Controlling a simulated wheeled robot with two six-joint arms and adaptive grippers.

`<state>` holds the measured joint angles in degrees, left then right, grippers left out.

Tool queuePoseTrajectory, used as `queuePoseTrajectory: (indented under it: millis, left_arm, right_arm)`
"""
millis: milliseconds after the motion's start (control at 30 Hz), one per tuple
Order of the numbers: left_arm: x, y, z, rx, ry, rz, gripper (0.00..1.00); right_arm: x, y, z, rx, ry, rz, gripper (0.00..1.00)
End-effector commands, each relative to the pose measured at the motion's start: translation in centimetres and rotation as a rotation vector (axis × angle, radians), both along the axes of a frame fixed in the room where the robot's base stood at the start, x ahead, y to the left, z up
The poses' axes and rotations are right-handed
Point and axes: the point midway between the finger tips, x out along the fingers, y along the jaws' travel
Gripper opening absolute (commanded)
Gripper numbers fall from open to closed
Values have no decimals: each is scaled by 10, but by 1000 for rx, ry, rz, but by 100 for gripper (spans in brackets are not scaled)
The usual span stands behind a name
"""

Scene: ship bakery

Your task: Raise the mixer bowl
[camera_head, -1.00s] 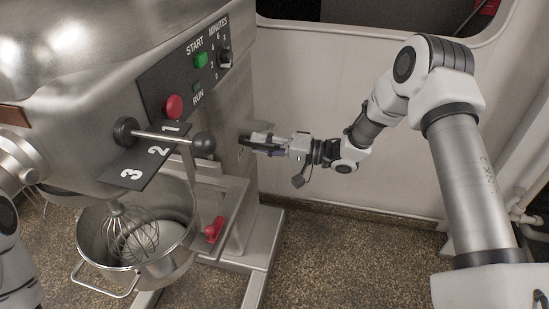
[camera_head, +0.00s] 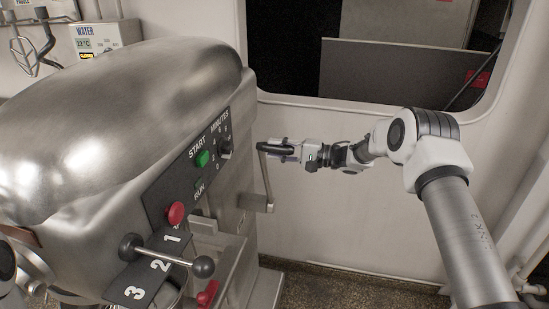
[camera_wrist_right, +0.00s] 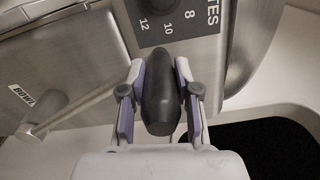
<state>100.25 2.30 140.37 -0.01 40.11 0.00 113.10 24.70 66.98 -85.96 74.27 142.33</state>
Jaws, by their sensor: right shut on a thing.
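The mixer (camera_head: 110,120) is a large steel machine at the left of the head view. A crank (camera_head: 265,180) on its side points up, with its hub (camera_head: 256,202) low on the housing. My right gripper (camera_head: 268,147) is at the crank's upper end. In the right wrist view the dark crank grip (camera_wrist_right: 160,95) sits between the two fingers, which are shut on it. A "BOWL" label (camera_wrist_right: 22,95) shows beside the crank's hub. The mixer bowl is almost wholly below the head view, so its height cannot be told. My left gripper is not in view.
The control panel has a green start button (camera_head: 202,158), a red button (camera_head: 176,213) and a timer knob (camera_head: 225,148). A speed lever (camera_head: 203,267) sticks out in front. A pale wall (camera_head: 330,220) stands close behind my right arm.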

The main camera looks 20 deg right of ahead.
Motion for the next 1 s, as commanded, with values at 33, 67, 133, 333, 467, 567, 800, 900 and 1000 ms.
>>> queuePoseTrajectory:
  millis: [33, 67, 133, 333, 467, 567, 800, 900, 1000]
  left_arm:
    - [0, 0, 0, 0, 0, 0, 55]
    - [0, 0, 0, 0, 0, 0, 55]
    - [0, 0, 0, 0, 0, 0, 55]
    - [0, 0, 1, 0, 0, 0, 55]
    - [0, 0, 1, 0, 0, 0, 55]
    - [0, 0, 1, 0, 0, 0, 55]
    - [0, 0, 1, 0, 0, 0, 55]
    - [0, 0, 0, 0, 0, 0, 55]
    - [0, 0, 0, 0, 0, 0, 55]
  right_arm:
    - [3, -3, 4, 2, -7, -8, 0]
    - [4, -4, 4, 2, -7, -8, 0]
    - [5, -5, 6, 2, -8, -9, 0]
    - [6, -6, 8, 3, -12, -12, 0]
    - [6, -6, 9, 3, -13, -13, 42]
    - [6, -6, 9, 2, -12, -13, 57]
    - [4, -6, 5, 1, -6, -9, 57]
    - [-1, -13, 5, 2, -5, -10, 57]
    - [-12, -29, 4, 4, -5, -12, 57]
